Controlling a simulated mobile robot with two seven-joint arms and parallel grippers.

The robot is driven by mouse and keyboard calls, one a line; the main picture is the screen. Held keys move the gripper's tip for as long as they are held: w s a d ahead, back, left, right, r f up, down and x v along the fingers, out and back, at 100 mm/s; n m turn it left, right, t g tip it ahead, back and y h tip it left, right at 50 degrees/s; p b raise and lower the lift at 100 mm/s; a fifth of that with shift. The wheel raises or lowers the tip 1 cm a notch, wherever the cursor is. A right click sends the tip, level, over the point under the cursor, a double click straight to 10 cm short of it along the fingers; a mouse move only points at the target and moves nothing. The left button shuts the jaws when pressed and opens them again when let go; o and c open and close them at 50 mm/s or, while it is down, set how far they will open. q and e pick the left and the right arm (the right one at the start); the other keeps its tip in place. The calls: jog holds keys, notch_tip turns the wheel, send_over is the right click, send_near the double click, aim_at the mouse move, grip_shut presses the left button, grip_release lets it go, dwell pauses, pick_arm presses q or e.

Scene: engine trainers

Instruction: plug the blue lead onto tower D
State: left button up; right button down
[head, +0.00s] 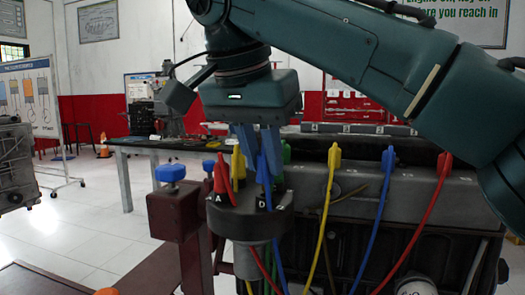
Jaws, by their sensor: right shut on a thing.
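The blue lead's boot (262,171) stands upright at the tower marked D, at the front right of the dark round distributor cap (245,218). I cannot tell whether it is fully seated. My right gripper (262,160) points down from above with its blue fingers shut on the boot, partly hiding its top. A red boot (221,181) stands at the tower marked A, with a yellow boot (238,164) and a green boot (286,153) behind. The blue lead (277,257) hangs down in front of the cap. My left gripper is not in view.
Yellow (334,156), blue (387,160) and red (444,165) boots stand along the engine (400,190) to the right. A blue-knobbed post (171,174) stands left of the cap.

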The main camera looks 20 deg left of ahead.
jog(key=shift+f, duration=0.9)
dwell(1.0)
jog(key=c, duration=1.2)
grip_release()
